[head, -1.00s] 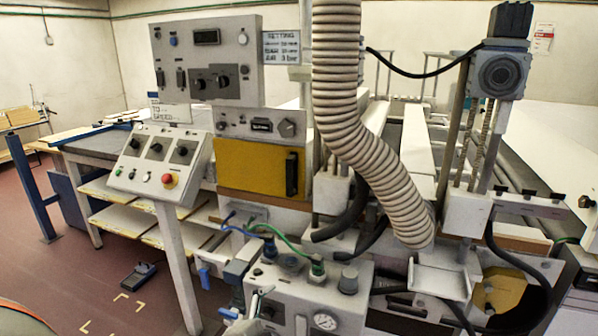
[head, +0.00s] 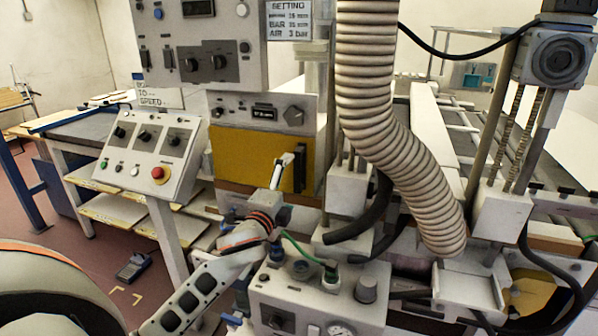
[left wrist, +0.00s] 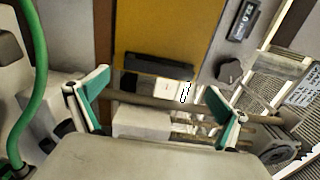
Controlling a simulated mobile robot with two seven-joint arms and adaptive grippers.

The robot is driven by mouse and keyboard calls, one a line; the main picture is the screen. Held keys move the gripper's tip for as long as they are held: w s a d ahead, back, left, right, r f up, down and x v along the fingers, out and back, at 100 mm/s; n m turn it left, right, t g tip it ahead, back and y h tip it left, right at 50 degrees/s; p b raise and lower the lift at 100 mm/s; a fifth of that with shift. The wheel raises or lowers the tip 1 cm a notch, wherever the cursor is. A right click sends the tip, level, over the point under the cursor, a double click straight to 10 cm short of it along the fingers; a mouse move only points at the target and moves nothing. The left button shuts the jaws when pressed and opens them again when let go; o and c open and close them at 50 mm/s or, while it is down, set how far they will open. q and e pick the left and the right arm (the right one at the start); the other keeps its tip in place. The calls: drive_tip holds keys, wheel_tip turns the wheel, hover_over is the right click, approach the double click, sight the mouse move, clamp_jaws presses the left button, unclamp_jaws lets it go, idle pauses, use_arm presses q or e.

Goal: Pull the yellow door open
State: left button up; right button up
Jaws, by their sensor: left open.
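The yellow door (head: 245,158) is a flat panel under a grey control strip, and it looks closed. Its black upright handle (head: 300,170) is at the right edge, partly behind my left gripper. My left gripper (head: 287,168) is in front of the door's right part, by the handle. In the left wrist view the yellow door (left wrist: 180,30) fills the top middle and the black handle (left wrist: 158,66) lies across the picture. My open left gripper (left wrist: 158,84) has its green-padded fingers to either side of the handle, with nothing held. Contact is not visible. My right gripper is not in view.
A ribbed hose (head: 375,90) hangs right of the door. A sloping control panel (head: 150,150) with a red button stands to the left. A box with a gauge and hoses (head: 315,300) stands below the door, near my left arm.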

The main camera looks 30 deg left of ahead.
sight(297, 174)
use_arm(q)
drive_tip(key=x, duration=0.6)
drive_tip(key=shift+w, duration=0.3)
drive_tip(key=c, duration=1.3)
